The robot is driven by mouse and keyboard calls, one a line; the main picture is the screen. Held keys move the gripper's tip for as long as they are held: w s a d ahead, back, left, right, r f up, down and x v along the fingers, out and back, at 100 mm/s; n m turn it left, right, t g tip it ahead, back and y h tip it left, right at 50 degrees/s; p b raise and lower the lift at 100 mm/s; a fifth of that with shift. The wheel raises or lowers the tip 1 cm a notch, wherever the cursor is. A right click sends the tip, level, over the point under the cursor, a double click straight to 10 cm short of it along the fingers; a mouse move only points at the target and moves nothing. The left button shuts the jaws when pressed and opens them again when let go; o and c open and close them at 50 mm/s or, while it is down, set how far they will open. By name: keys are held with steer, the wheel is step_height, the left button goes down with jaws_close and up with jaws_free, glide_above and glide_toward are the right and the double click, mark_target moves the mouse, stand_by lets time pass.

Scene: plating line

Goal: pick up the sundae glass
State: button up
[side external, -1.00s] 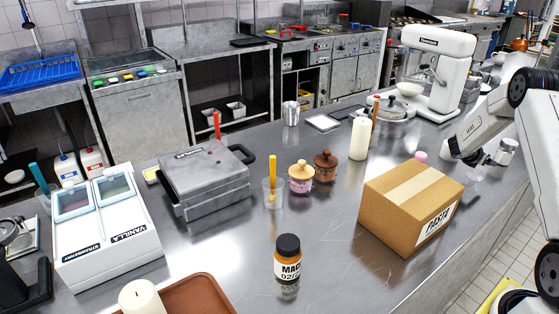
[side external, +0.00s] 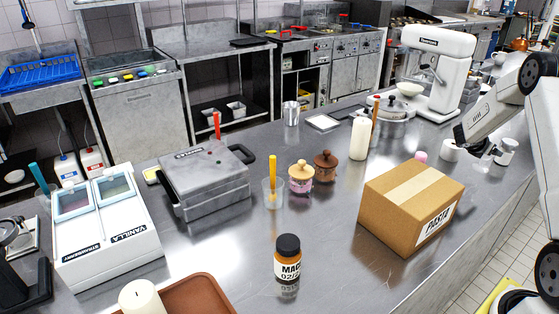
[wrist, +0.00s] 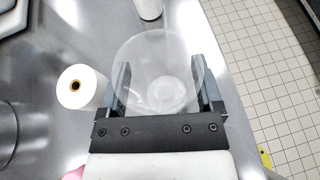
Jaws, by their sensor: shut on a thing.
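The sundae glass (wrist: 160,60) is clear and see-through, and in the wrist view it sits between the two dark fingers of my gripper (wrist: 162,78). My gripper is shut on it, with one finger against each side. I look down past its wide rim to its round base. In the side external view my gripper (side external: 487,152) is at the far right, behind the pasta box. The glass is too faint there to make out clearly.
The pasta box (side external: 411,205) is in front. A pink-topped thing (side external: 421,157) is behind the box. The counter edge runs close on the right.

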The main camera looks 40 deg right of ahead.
steer(key=s+a+r, duration=0.8)
steer(key=a+r, duration=0.1)
steer(key=a, duration=0.1)
stand_by(0.3)
steer(key=shift+a, duration=0.1)
stand_by(1.0)
